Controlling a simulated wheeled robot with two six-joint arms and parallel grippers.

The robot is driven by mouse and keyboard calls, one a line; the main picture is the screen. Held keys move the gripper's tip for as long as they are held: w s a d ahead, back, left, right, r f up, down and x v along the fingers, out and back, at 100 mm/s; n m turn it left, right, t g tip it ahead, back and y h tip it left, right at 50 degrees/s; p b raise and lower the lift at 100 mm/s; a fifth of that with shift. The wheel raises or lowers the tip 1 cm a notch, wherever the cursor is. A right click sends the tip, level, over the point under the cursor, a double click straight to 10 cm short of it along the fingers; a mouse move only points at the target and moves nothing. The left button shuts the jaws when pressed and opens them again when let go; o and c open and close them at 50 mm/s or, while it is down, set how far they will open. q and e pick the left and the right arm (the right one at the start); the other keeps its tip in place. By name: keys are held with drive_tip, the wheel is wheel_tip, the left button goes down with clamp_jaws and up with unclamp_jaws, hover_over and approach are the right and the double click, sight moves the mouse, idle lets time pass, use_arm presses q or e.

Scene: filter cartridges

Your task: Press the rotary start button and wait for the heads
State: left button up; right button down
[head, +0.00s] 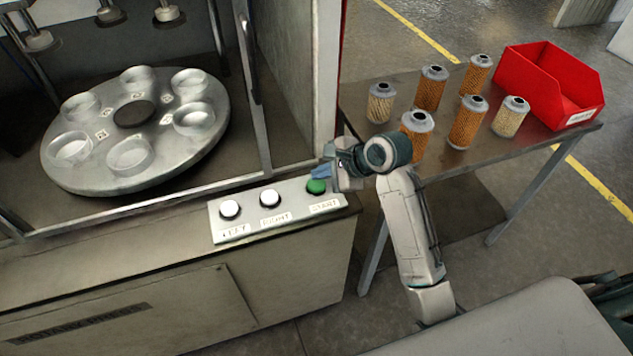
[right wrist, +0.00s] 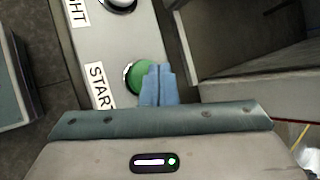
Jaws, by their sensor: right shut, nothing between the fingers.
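The green start button (head: 316,186) sits at the right end of the grey button panel (head: 245,222), above a START label. In the right wrist view the green button (right wrist: 136,76) is partly covered by blue fingertips. My right gripper (head: 321,172) is shut and empty, its blue fingertips at the button's edge; I cannot tell whether they touch it. It also shows in the right wrist view (right wrist: 157,84). The rotary table (head: 125,180) carries several clear, empty-looking cups. Pressing heads (head: 167,12) hang above it at the top left. My left gripper is not in view.
Two white buttons, LEFT (head: 230,209) and RIGHT (head: 269,197), share the panel. A side table (head: 480,155) holds several filter cartridges (head: 467,122) and a red bin (head: 548,82). The machine's door frame post (head: 328,80) rises just behind my right gripper.

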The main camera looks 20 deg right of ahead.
idle(0.7)
drive_tip(key=shift+f+p, duration=0.25)
drive_tip(key=shift+p, duration=0.35)
drive_tip(key=shift+f, duration=0.2)
drive_tip(key=shift+f, duration=0.55)
idle(0.5)
drive_tip(key=shift+p, duration=0.3)
drive_tip(key=shift+r+p, duration=1)
drive_tip(key=shift+p, duration=0.6)
